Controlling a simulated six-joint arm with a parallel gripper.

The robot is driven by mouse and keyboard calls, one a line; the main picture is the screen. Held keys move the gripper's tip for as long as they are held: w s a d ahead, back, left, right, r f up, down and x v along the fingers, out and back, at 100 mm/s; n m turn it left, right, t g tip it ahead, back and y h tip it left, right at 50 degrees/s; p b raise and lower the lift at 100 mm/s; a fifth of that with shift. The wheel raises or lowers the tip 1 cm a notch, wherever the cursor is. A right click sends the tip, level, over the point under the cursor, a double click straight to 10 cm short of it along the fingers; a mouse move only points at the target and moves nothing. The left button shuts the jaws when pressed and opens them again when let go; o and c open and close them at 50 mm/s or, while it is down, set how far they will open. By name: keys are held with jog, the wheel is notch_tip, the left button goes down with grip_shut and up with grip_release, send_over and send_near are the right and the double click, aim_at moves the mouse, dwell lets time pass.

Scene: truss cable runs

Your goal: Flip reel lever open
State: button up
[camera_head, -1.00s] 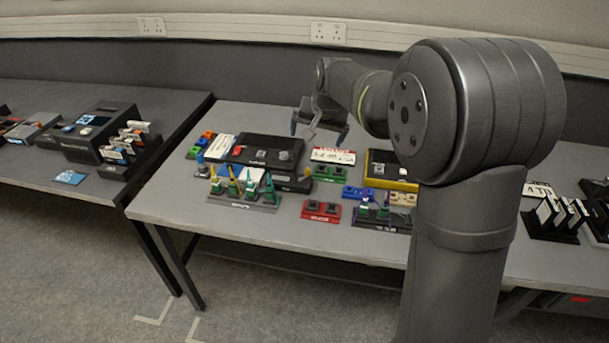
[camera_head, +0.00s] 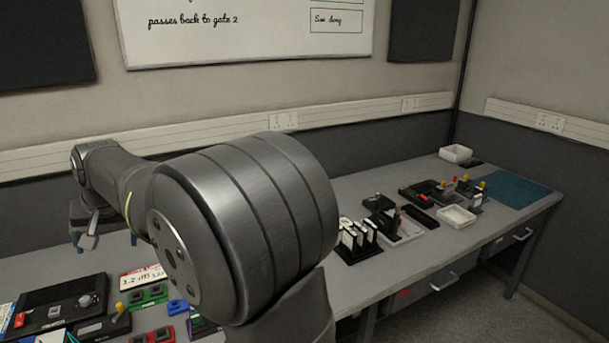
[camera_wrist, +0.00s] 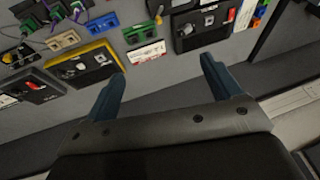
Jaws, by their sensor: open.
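My gripper (camera_wrist: 165,85) is open and empty in the wrist view, its two blue-grey fingers spread apart above the bench. In the head view my gripper (camera_head: 92,232) hangs at the left, above the bench. No part can be surely told as the reel lever. A black box (camera_wrist: 200,22) with a red piece and a grey knob lies beyond the right finger. A black and yellow box (camera_wrist: 85,65) with grey fittings lies beyond the left finger. The black box with the red piece also shows at the head view's lower left (camera_head: 62,306). The gripper touches none of these.
A green block (camera_wrist: 140,32) and a white label card (camera_wrist: 146,53) lie between the boxes. In the head view, a black rack of white cards (camera_head: 358,240), white trays (camera_head: 456,216) and a blue mat (camera_head: 508,190) stand on the right bench. My arm hides the middle.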

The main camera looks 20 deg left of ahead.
jog(key=c, duration=1.1)
jog(key=shift+w+a+f, duration=0.1)
jog(key=shift+a+f, duration=0.05)
jog(key=c, duration=0.3)
jog(key=shift+n+h, duration=0.3)
jog(key=shift+h, duration=0.1)
jog(key=w+a+f, duration=0.1)
jog(key=a+f, duration=0.1)
jog(key=w+a+f, duration=0.1)
jog(key=a+f, duration=0.2)
jog(key=w+a+f, duration=0.1)
jog(key=a+f, duration=0.1)
jog(key=shift+a+f, duration=0.2)
jog(key=shift+a, duration=0.1)
grip_shut()
jog(key=w+a+f+t, duration=0.1)
jog(key=w+a+f, duration=0.1)
jog(key=a+f, duration=0.5)
notch_tip(320, 180, down, 4)
jog(key=shift+w+a+n+h, duration=0.25)
jog(key=shift+w+n+h, duration=0.15)
